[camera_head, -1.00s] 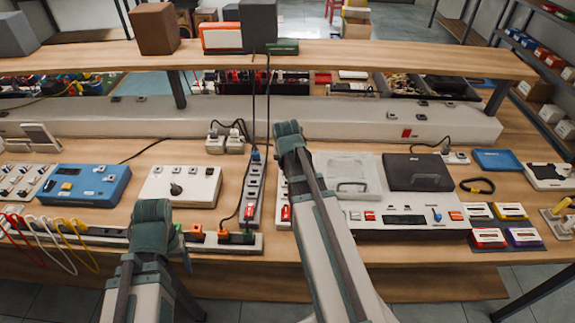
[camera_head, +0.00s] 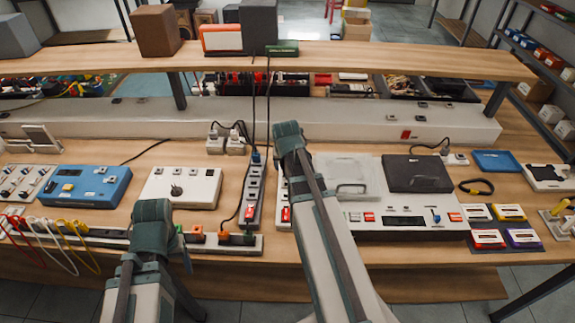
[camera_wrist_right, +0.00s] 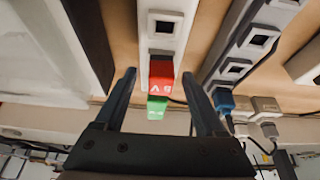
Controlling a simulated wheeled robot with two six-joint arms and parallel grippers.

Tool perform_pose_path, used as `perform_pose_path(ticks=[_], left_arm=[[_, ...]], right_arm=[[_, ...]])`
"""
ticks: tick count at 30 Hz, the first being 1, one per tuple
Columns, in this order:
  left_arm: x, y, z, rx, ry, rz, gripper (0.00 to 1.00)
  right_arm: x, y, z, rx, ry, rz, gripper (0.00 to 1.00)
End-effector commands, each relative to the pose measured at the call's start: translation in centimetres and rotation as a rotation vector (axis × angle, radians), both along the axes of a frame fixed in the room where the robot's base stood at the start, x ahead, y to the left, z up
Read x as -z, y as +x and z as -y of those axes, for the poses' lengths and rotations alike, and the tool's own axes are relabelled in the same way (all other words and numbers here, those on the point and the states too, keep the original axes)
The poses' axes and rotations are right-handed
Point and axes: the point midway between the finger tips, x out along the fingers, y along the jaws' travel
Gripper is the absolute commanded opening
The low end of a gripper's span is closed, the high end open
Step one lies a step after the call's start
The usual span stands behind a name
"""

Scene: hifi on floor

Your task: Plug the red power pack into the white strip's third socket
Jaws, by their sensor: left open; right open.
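The red power pack (camera_wrist_right: 161,70), with pale lettering, sits over the end of the white strip (camera_wrist_right: 163,8) in the right wrist view. A green piece (camera_wrist_right: 157,107) shows at its end. I cannot tell whether the pack is seated in a socket. A square socket (camera_wrist_right: 164,27) shows beyond it. My right gripper (camera_wrist_right: 159,73) is open, its fingers apart on either side of the pack without visible grip. In the head view my right gripper (camera_head: 288,130) and arm hide the pack and most of the strip. My left gripper (camera_head: 152,208) is open at the front left.
A grey strip (camera_head: 253,190) with a blue plug (camera_wrist_right: 223,100) lies close beside the white strip. A white box with a knob (camera_head: 180,187) and a blue box (camera_head: 88,186) stand left. A shelf (camera_head: 350,60) overhangs the back.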

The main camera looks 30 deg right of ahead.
Motion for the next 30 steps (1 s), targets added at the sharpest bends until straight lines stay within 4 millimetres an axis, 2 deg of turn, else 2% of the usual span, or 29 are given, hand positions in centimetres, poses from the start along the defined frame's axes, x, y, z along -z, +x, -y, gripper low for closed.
perform_pose_path(ticks=[21,25,30], left_arm=[[-10.6,0.0,0.0,0.001,0.000,0.000,0.72],[-11.8,0.0,0.0,0.001,0.000,0.000,0.72],[-12.1,0.0,0.0,0.002,0.000,0.000,0.72]], right_arm=[[-10.6,-3.6,-2.2,0.000,0.000,0.000,0.72],[-11.8,-4.1,-2.5,0.000,0.000,0.000,0.72],[-12.1,-4.3,-2.6,0.000,0.000,0.000,0.72]])
